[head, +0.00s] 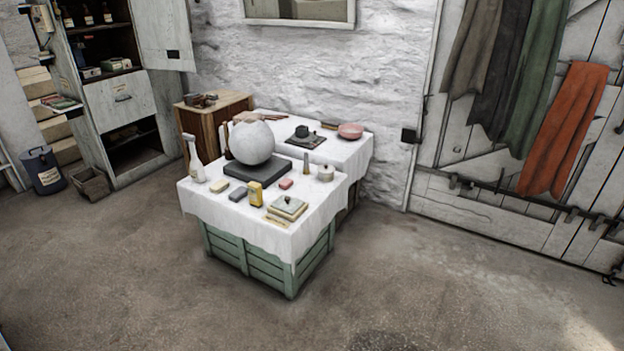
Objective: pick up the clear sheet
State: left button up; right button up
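No clear sheet can be made out with certainty. A flat, pale, glass-like square (288,206) with a small dark thing on top lies at the front right corner of the cloth-covered front table (240,222); I cannot tell whether it is the clear sheet. A large white plaster sphere (251,143) rests on a dark square slab (258,171) in the middle of the same table. Neither of my grippers is in view.
On the front table are a white spray bottle (195,160), a yellow box (255,193), a lidded white pot (325,173) and several small blocks. A second clothed table (352,156) behind holds a pink bowl (350,131). The floor (130,270) in front is clear.

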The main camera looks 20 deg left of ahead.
aim_at(290, 204)
jog(key=i, duration=1.4)
